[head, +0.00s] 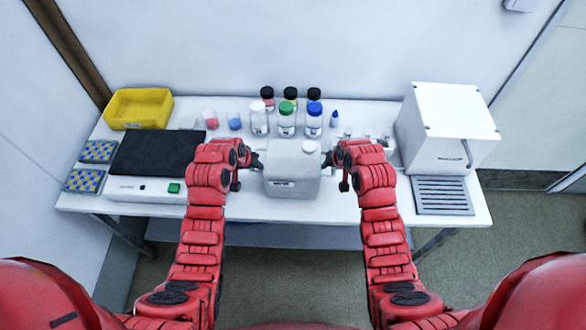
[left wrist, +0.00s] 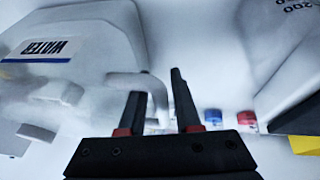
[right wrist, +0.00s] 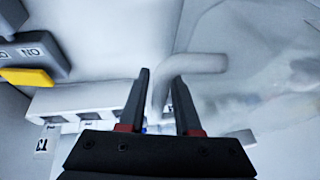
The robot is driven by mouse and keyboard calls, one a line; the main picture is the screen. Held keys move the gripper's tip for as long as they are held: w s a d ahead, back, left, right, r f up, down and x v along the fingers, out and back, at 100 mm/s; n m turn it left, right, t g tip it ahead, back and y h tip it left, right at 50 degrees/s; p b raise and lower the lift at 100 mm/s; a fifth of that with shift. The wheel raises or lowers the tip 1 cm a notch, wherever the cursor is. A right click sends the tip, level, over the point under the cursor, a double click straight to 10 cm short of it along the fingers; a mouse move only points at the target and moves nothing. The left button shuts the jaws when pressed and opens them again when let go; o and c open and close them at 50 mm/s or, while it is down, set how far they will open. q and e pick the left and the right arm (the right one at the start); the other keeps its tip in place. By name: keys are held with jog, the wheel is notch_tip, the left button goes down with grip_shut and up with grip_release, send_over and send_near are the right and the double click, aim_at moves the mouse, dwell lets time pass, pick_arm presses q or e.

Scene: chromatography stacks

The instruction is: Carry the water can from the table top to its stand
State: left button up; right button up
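I cannot tell which thing is the stand.
A white box unit (head: 450,120) with a grey slotted tray (head: 442,195) stands at the right. Several capped bottles (head: 286,122) stand behind the can. A hotplate-like device (head: 150,188) with a black top, a yellow bin (head: 138,108) and blue racks (head: 85,180) fill the left.

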pick_arm(q)
jog(key=shift+f, duration=0.1)
pick_arm(e)
jog(key=shift+f, duration=0.15)
pick_arm(q)
grip_shut()
pick_arm(e)
grip_shut()
dwell(1.1)
